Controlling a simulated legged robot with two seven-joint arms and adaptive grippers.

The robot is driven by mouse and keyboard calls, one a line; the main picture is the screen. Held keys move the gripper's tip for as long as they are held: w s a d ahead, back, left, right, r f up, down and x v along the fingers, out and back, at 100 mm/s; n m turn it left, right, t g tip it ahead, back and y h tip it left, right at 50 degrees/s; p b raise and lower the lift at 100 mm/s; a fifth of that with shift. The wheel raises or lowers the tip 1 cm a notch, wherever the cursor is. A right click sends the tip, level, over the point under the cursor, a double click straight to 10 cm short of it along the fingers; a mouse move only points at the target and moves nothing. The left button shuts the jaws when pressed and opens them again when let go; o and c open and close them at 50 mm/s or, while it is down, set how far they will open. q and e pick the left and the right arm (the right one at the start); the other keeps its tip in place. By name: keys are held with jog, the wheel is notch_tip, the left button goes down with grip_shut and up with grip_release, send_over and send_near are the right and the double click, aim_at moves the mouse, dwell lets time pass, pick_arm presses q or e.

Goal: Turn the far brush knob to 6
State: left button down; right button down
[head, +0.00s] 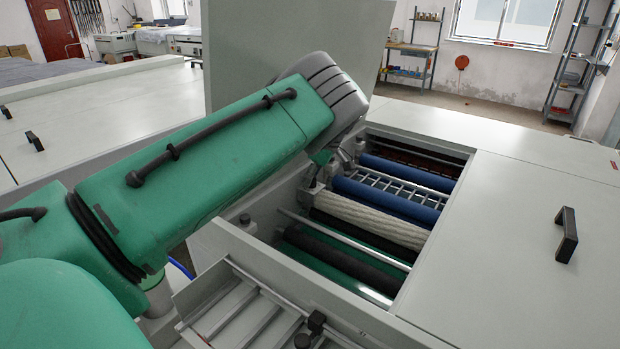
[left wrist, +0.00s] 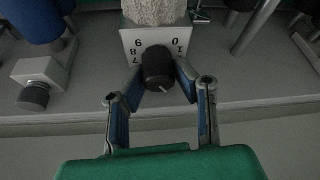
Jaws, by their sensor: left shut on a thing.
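A black knob (left wrist: 158,66) with a white pointer line stands in front of a white dial plate (left wrist: 153,38) in the left wrist view. The printed numbers appear turned around; a 0 and a 1 show at the right and a 7 at the left. The pointer line faces toward the lower right of that picture. My left gripper (left wrist: 160,82) is shut on this knob, one finger on each side. In the head view the left gripper (head: 328,166) reaches into the open machine near the ends of the rollers, and the knob is hidden there.
A cream woven roller (head: 370,220) lies between blue rollers (head: 385,200) and dark ones. A second dark knob (left wrist: 33,95) on a pale block is at the left in the wrist view. A raised lid (head: 290,45) stands behind my arm. A flat cover (head: 530,220) with a black handle is at right.

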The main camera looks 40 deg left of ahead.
pick_arm(q)
jog(key=m, duration=0.1)
jog(key=m+t, duration=0.1)
jog(key=m, duration=0.1)
jog(key=shift+w+d+r+t, duration=0.15)
jog(key=shift+w+r+t, duration=0.1)
jog(key=shift+t, duration=0.05)
jog(key=shift+m+t, duration=0.7)
jog(key=shift+m, duration=1.2)
jog(key=shift+w, duration=0.1)
jog(key=c, duration=1.6)
grip_release()
jog(key=shift+o, duration=0.2)
jog(key=shift+d, duration=0.15)
jog(key=shift+f, duration=0.1)
jog(key=v, duration=1.2)
jog(key=shift+d, duration=0.2)
